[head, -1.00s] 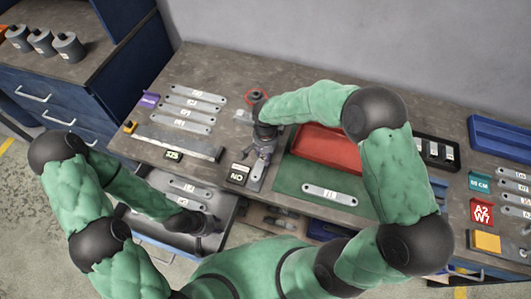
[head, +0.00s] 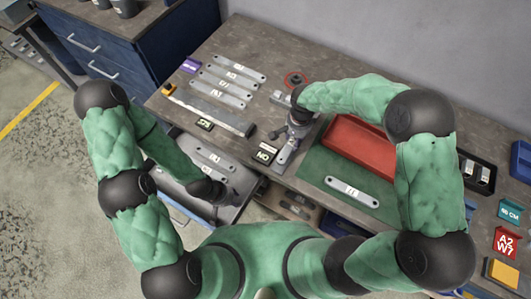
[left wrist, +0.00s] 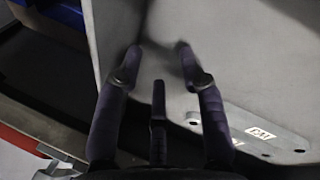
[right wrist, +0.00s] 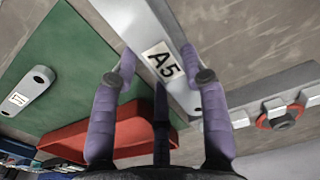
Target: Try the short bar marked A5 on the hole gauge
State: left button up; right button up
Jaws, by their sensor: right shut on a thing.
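The short bar marked A5 (right wrist: 168,62) is pale grey metal with a white label. My right gripper (right wrist: 160,78) is shut on it, with a finger on each side. In the head view my right gripper (head: 293,128) and the bar (head: 286,154) are over the bench, right of a black NO plate. A grey block with raised pegs and a red ring (right wrist: 277,114), seemingly the hole gauge, lies beside the bar in the right wrist view. The head view shows the red ring (head: 295,79) behind my right gripper. My left gripper (left wrist: 160,52) is open and empty at the drawer.
A green mat (head: 315,165) holds another labelled bar (head: 352,191) and a red tray (head: 358,150). Several labelled bars (head: 232,75) lie at the bench's left. The NO plate (head: 264,153) sits near the front edge. The open drawer (head: 235,207) holds labelled bars.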

dwell(0.6)
jog(key=o, duration=1.4)
notch_tip(320, 180, up, 12)
jog(key=shift+r, duration=0.1)
pick_arm(q)
notch_tip(320, 180, up, 9)
jog(key=p, duration=0.9)
pick_arm(e)
notch_tip(320, 180, up, 9)
